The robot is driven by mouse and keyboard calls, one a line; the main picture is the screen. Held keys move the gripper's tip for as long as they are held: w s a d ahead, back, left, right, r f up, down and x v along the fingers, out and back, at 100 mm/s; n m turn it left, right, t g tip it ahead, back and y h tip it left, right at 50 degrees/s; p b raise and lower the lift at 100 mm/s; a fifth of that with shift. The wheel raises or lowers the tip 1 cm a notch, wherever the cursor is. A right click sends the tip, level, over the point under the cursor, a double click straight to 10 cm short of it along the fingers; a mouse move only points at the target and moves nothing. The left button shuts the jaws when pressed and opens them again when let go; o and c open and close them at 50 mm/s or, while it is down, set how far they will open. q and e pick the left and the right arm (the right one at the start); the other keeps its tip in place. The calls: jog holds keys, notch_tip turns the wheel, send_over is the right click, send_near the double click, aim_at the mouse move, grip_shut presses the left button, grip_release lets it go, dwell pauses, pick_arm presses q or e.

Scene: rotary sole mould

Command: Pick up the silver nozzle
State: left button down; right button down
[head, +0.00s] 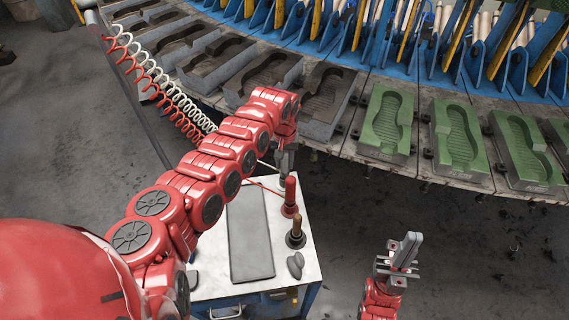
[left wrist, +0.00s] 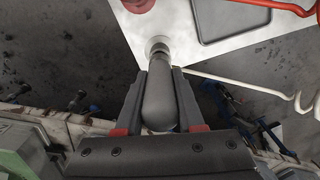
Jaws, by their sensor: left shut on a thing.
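My left gripper (head: 285,160) is over the far edge of the white-topped cabinet. In the left wrist view the left gripper (left wrist: 160,108) is shut on the grey, rounded body of the silver nozzle (left wrist: 160,95), with one finger on each side. The nozzle's narrow end points toward the white cabinet top; whether it touches anything is unclear. In the head view the nozzle is mostly hidden by the gripper. My right gripper (head: 405,250) is empty over the floor at the lower right, with its fingers together.
The cabinet top (head: 210,260) holds a dark grey tray (head: 250,235), a red-handled tool (head: 290,195), a brown-handled tool (head: 296,232) and a grey object (head: 295,265). Coiled red and white hoses (head: 165,85) hang at left. The mould carousel (head: 340,145) curves behind.

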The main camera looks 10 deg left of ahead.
pick_arm(q)
jog(key=shift+r, duration=0.15)
notch_tip(320, 180, up, 8)
jog(key=b, duration=0.3)
jog(key=shift+w+r+b, duration=0.1)
jog(key=shift+r+b, duration=0.15)
jog(key=shift+b, duration=0.05)
jog(key=shift+r, duration=0.75)
notch_tip(320, 180, up, 2)
jog(key=shift+r, duration=0.15)
jog(key=shift+r+p, duration=2)
jog(key=shift+r, duration=0.45)
